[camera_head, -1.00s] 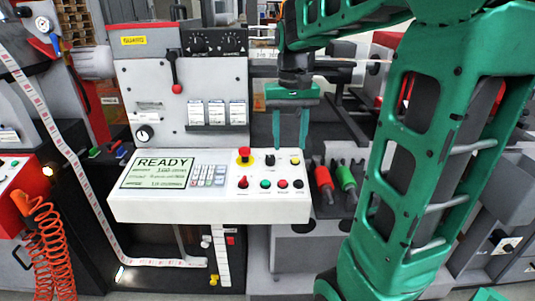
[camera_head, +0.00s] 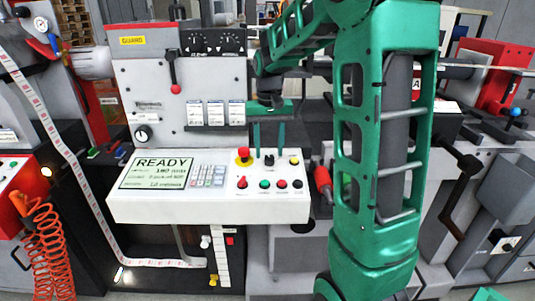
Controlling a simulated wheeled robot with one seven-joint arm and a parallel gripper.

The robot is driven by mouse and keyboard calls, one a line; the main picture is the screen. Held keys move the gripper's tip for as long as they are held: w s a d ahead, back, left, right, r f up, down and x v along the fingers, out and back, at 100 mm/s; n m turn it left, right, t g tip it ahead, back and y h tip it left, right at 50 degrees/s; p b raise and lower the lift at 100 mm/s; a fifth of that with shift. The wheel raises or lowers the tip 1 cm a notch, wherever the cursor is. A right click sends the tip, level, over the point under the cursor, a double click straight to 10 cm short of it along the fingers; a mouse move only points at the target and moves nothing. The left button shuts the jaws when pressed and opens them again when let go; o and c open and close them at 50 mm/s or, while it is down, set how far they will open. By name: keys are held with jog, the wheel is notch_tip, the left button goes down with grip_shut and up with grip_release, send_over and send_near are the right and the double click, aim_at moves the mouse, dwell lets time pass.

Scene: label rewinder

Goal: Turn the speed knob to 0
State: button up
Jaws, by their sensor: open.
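The white control panel (camera_head: 140,210) shows a screen (camera_head: 157,172) reading READY, with a figure that looks like 140 below it. A small black knob (camera_head: 269,159) stands on the panel between the red emergency button (camera_head: 244,156) and a yellow-and-black control (camera_head: 294,161). It looks like the speed knob, but its label is too small to read. My gripper (camera_head: 269,144) points down, fingers apart, with its tips just above and to either side of this black knob in the picture. I cannot tell whether they touch it. Nothing is held.
A row of red and green buttons (camera_head: 264,184) sits at the panel's front, below the knob. A keypad (camera_head: 208,176) is left of it. Two dials (camera_head: 198,44) and a red-ended lever (camera_head: 175,88) are on the grey housing behind. A red-handled tool (camera_head: 322,180) stands to the right.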

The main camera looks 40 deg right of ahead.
jog(key=shift+f, duration=0.9)
